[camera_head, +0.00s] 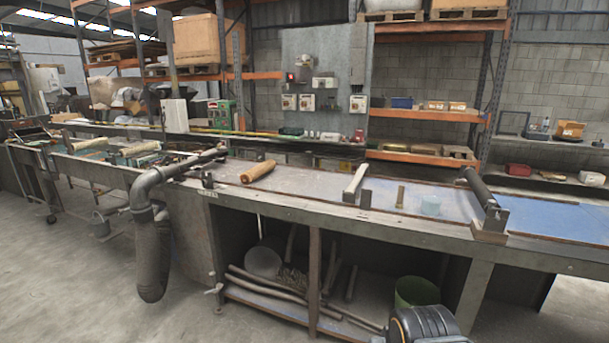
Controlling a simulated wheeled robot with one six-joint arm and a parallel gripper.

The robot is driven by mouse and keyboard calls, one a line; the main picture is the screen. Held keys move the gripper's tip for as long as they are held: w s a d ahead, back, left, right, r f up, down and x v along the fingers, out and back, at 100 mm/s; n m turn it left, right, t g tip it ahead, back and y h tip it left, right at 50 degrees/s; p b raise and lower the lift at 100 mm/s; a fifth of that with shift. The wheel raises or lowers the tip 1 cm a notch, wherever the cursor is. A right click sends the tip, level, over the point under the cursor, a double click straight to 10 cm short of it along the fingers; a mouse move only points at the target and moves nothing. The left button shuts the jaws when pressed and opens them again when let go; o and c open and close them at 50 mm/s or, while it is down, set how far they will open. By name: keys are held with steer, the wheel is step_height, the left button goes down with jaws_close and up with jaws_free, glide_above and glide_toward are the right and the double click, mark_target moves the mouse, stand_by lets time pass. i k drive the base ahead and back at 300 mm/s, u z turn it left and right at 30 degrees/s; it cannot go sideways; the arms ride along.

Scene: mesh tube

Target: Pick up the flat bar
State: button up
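A pale, narrow bar (356,180) lies on the long workbench (310,184), right of the middle of the head view. It looks like the flat bar, and its long side runs from the front edge toward the back. Its near end is close to a small dark upright block at the bench's front edge. Nothing is seen holding it. My gripper's fingers are not in view. A dark rounded part at the bottom right looks like part of my arm.
On the bench are an orange-brown roll (258,171), a small brass-coloured upright piece (400,196), a pale translucent cup (430,206) and a dark roller (479,188). A thick grey pipe (150,230) hangs at the front left. A green bin (416,292) stands below the bench.

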mark_target(354, 184)
steer(key=u, duration=0.7)
steer(key=i, duration=1.9)
steer(key=z, duration=0.8)
steer(key=i, duration=1.05)
steer(key=z, duration=0.7)
